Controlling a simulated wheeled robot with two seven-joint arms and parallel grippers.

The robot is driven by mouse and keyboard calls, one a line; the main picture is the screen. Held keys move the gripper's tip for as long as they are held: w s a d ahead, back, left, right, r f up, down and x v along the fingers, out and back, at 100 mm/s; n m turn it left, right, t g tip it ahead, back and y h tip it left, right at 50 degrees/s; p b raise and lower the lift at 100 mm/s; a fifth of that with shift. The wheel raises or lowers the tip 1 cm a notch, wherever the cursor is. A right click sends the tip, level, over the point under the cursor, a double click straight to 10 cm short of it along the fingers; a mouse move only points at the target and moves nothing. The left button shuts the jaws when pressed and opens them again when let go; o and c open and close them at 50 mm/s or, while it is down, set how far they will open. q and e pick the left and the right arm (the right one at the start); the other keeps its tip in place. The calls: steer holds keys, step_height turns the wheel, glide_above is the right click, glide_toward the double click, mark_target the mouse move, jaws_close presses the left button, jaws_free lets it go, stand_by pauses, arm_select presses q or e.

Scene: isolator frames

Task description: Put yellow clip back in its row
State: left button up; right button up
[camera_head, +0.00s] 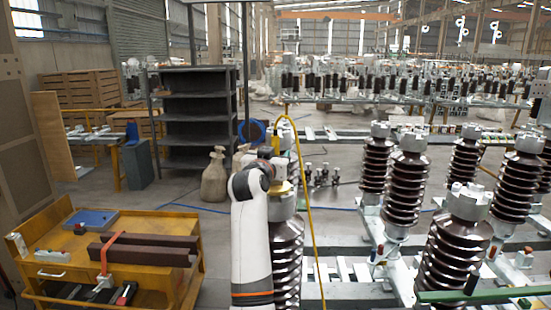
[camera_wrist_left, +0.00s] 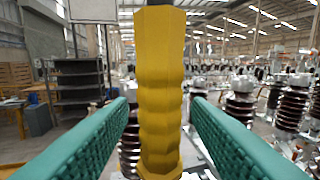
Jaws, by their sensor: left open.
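A ribbed yellow piece (camera_wrist_left: 160,85), which I take for the yellow clip, stands upright between the teal fingers of my left gripper (camera_wrist_left: 160,112) in the left wrist view. The fingers are open, with a small gap visible on each side of it. In the head view my white left arm hides most of this spot. A thin curved yellow line (camera_head: 306,208) arches up beside the arm there. A dark ribbed insulator (camera_head: 288,255) stands just right of the arm. My right gripper is not in view. I cannot make out the clip's row.
Rows of brown insulators (camera_head: 463,245) on grey frames fill the right side. A yellow cart (camera_head: 180,272) with dark bars (camera_head: 145,250) stands at lower left. A grey shelf (camera_head: 198,120) and a sack (camera_head: 215,178) stand behind. Floor between cart and arm is fairly clear.

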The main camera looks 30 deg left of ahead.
arm_select(q)
steer(key=shift+c, duration=0.3)
jaws_close()
steer(key=shift+r, duration=0.1)
steer(key=shift+r+b, duration=0.4)
steer(key=shift+r, duration=0.15)
step_height(320, 180, up, 8)
steer(key=b, duration=0.3)
steer(key=shift+f, duration=0.25)
steer(key=shift+r, duration=0.65)
